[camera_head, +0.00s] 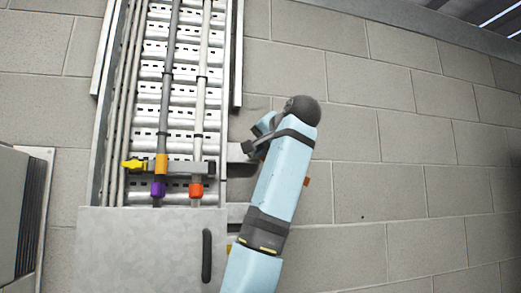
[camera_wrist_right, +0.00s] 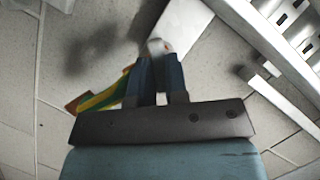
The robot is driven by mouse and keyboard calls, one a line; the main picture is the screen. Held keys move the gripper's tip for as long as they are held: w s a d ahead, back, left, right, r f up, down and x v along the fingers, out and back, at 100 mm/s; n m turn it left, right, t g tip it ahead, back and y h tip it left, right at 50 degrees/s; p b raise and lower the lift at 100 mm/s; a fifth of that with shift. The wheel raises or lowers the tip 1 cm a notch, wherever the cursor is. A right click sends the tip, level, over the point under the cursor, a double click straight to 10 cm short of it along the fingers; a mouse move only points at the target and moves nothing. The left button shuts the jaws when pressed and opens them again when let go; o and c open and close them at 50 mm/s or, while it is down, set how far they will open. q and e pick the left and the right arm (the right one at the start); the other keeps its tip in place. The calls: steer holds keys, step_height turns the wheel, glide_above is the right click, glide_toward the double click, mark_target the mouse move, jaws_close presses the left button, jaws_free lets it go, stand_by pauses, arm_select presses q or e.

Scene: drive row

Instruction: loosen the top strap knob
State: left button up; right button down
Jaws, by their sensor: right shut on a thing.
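A dark strap bar (camera_head: 182,168) crosses the cables on the metal ladder tray in the head view. A yellow knob (camera_head: 133,164) sits at its left end. My right gripper (camera_head: 250,149) is at the right side of the tray, beside a grey bracket (camera_head: 236,151) and well away from the yellow knob. In the right wrist view my right gripper (camera_wrist_right: 157,54) is shut on a small pale grey piece (camera_wrist_right: 157,46). I cannot tell whether this piece is a strap knob. A pale flat plate (camera_wrist_right: 187,25) lies just beyond it. My left gripper is not in view.
A grey panel (camera_head: 145,245) with a dark handle (camera_head: 207,255) covers the lower tray. A green-yellow strip (camera_wrist_right: 103,98) lies left of my fingers. The block wall (camera_head: 400,170) is bare at right.

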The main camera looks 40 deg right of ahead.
steer(key=shift+f+n, duration=0.1)
steer(key=shift+n, duration=0.4)
stand_by(0.3)
steer(key=c, duration=1.1)
jaws_free()
steer(key=shift+c, duration=0.2)
steer(key=shift+s+a, duration=0.1)
steer(key=shift+s, duration=0.05)
